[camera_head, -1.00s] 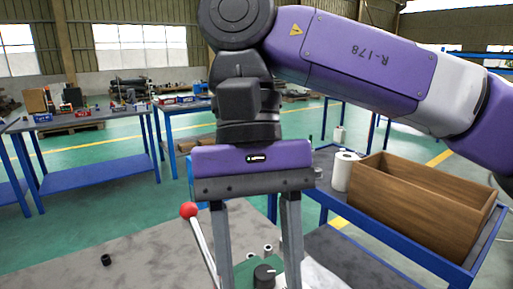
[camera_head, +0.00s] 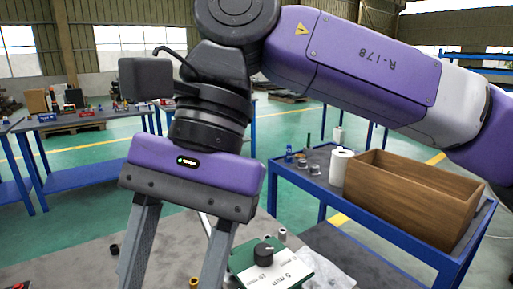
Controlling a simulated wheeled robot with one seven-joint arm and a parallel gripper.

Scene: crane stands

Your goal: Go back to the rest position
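My purple arm reaches in from the right, and its purple gripper (camera_head: 175,258) hangs over the grey table, tilted with its fingers pointing down and to the left. The two grey fingers stand well apart, with nothing seen between them. Their tips lie at or below the lower picture edge. To the right of the fingers, a green device (camera_head: 272,268) with a black knob and white labels sits on the grey table (camera_head: 180,236).
A blue cart (camera_head: 312,184) at the right carries a wooden box (camera_head: 405,200), a white paper roll (camera_head: 341,167) and small parts. Blue workbenches (camera_head: 90,176) stand at the back left. A small black ring (camera_head: 114,249) lies on the table. Open green floor lies between.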

